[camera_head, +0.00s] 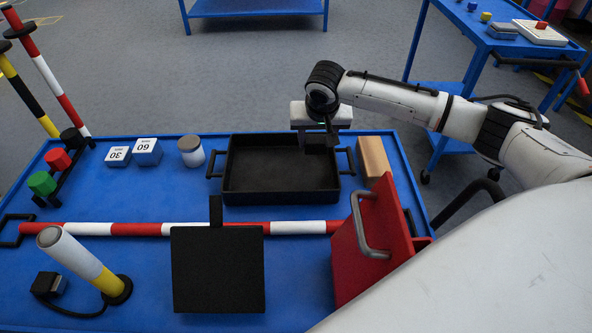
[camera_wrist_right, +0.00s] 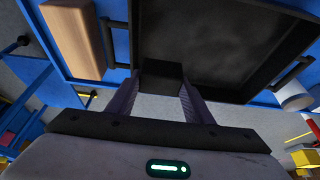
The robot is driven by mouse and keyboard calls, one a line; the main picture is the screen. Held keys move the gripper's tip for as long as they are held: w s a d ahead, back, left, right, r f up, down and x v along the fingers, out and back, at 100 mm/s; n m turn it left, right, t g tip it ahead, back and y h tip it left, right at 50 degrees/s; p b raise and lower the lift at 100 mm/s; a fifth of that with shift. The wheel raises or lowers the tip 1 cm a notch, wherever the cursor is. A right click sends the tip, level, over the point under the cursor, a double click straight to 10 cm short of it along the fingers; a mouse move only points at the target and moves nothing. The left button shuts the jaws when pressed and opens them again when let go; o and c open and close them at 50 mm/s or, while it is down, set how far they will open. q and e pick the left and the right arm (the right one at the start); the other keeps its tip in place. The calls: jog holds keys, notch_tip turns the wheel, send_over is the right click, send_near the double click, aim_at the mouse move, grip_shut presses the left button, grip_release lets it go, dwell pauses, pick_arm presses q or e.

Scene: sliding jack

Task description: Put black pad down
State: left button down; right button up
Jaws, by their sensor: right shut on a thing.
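The black pad, a small dark block, is between the two fingers of my right gripper (camera_wrist_right: 160,98) in the right wrist view (camera_wrist_right: 161,77). My right gripper (camera_head: 319,136) is shut on it. In the head view it is over the back right part of the black tray (camera_head: 232,190), and the dark pad is hard to tell from the gripper and tray there. I cannot tell whether the pad touches the tray. My left gripper is not in view.
A tan wooden block (camera_head: 373,158) stands right of the tray, a grey-lidded jar (camera_head: 191,152) left of it. A red-white bar (camera_head: 300,227) lies in front. A black square board (camera_head: 218,275) and a red panel with a grey handle (camera_head: 378,240) are nearer on the blue table (camera_head: 150,205).

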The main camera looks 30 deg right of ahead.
aim_at(315, 152)
notch_tip(315, 152, down, 5)
jog(key=shift+r+b, duration=0.15)
jog(key=shift+b, duration=0.15)
notch_tip(315, 152, down, 4)
jog(key=shift+r+b, duration=0.25)
jog(key=shift+b, duration=0.05)
jog(key=shift+a, duration=0.1)
jog(key=o, duration=0.8)
